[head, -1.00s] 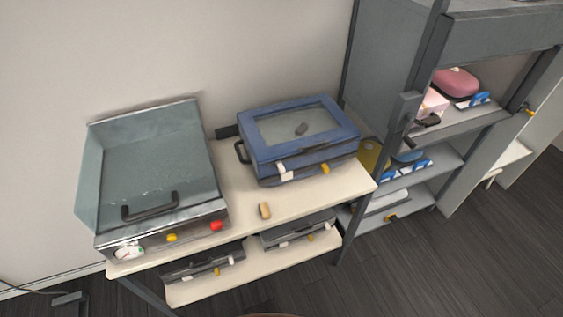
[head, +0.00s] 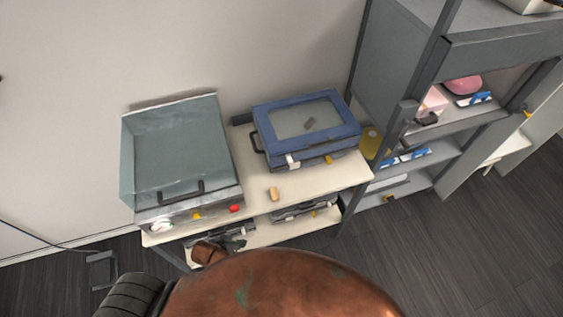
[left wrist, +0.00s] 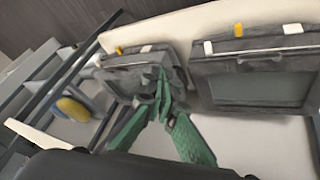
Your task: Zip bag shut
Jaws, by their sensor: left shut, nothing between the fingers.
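My left gripper (head: 236,243) is low in the head view, beside the front of the table's lower shelf. In the left wrist view its green fingers (left wrist: 162,80) are together and empty, in front of a dark grey case (left wrist: 140,60); I cannot tell if they touch it. A second dark case (left wrist: 255,82) lies beside it. I cannot tell which is the bag, and no zip is clear. My right gripper is not in view.
A small tan block (head: 273,194) lies on the cream tabletop (head: 310,180). A grey shelf rack (head: 400,75) with pink and blue items stands at right. A cable (head: 45,238) runs at left. Dark floor (head: 440,265) is clear in front of the rack.

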